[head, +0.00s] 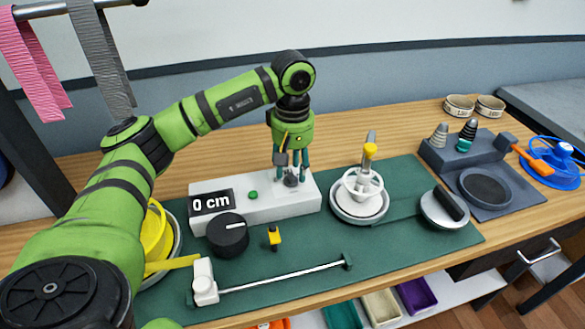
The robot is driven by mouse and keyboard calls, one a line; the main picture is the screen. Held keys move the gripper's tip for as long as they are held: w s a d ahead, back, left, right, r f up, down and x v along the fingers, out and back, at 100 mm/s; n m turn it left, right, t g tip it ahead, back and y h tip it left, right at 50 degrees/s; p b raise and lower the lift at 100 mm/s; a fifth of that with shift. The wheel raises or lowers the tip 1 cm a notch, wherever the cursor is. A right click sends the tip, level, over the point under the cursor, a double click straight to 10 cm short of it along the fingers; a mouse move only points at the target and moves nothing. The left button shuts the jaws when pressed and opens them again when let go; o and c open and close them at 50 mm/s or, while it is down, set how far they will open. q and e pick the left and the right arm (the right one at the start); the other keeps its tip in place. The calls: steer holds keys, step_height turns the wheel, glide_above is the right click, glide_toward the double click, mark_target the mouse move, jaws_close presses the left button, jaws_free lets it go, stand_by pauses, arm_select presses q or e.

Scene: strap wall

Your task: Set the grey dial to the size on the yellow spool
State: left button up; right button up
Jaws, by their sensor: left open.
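A small grey dial (292,181) sits on top of a white box (272,206) near its right end. The yellow spool (154,238) is at the left, partly hidden behind my left arm, with a yellow strap running out to the right. No size on it is readable. My right gripper is out of view.
A white reel (359,195) and a round grey disc with a black handle (445,208) stand to the right. A white rod (284,277) lies along the mat's front.

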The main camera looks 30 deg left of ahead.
mark_target(292, 173)
arm_select(q)
step_height(292, 173, up, 11)
stand_by(0.3)
stand_by(0.5)
